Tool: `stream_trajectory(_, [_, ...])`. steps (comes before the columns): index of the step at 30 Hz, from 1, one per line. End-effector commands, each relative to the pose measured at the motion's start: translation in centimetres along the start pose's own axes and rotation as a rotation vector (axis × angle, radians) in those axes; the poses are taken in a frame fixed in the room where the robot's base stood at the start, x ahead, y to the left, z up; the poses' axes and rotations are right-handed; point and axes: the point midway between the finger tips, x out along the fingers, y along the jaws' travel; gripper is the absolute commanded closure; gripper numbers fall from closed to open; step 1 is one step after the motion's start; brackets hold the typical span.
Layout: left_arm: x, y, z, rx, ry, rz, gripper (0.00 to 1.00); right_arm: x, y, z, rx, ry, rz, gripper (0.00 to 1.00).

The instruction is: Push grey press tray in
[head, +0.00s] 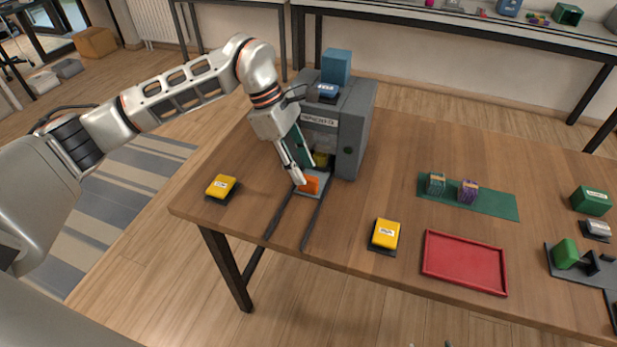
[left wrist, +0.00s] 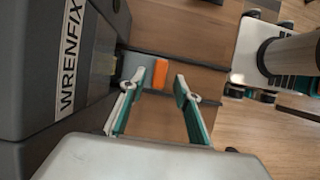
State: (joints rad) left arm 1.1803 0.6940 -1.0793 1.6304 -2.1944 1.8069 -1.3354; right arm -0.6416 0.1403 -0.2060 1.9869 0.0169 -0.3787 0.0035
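The grey press (head: 352,125) stands at the back left of the table, with a blue block on top and a dark opening in front. Its grey tray (head: 316,192) sticks out over two dark rails and bears an orange block or handle (head: 309,185). My left gripper (head: 299,178) is low at the tray, beside the orange part. In the left wrist view its two fingers are apart with nothing held, and the orange part (left wrist: 160,73) shows just beyond them. Whether they touch it is unclear. Two small tips at the head view's bottom edge may be my right gripper.
Yellow-topped pads (head: 221,186) (head: 385,235) lie left and right of the rails. A red tray (head: 464,262) and a green mat (head: 497,203) with two small blocks lie to the right. Green items are at the far right. The table between press and mat is clear.

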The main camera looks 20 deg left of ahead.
Motion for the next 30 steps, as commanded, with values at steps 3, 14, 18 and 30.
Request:
stream_trajectory(3, [2.0, -0.1, 0.1, 0.000, -0.003, -0.003, 0.68, 0.0, 0.0, 0.1, -0.001, 0.000, 0.000, 0.50])
stream_trajectory(14, [4.2, 0.0, 0.1, -0.001, -0.002, 0.001, 0.68, 0.1, 0.0, -0.1, -0.002, 0.004, 0.001, 0.50])
stream_trajectory(18, [4.2, 0.0, 0.1, -0.001, -0.002, 0.001, 0.68, 0.1, 0.1, -0.2, -0.003, 0.005, 0.001, 0.50])
stream_trajectory(30, [4.1, 0.3, 0.1, 0.000, -0.002, 0.002, 1.00, 0.1, 0.1, -0.1, -0.002, 0.004, 0.001, 0.50])
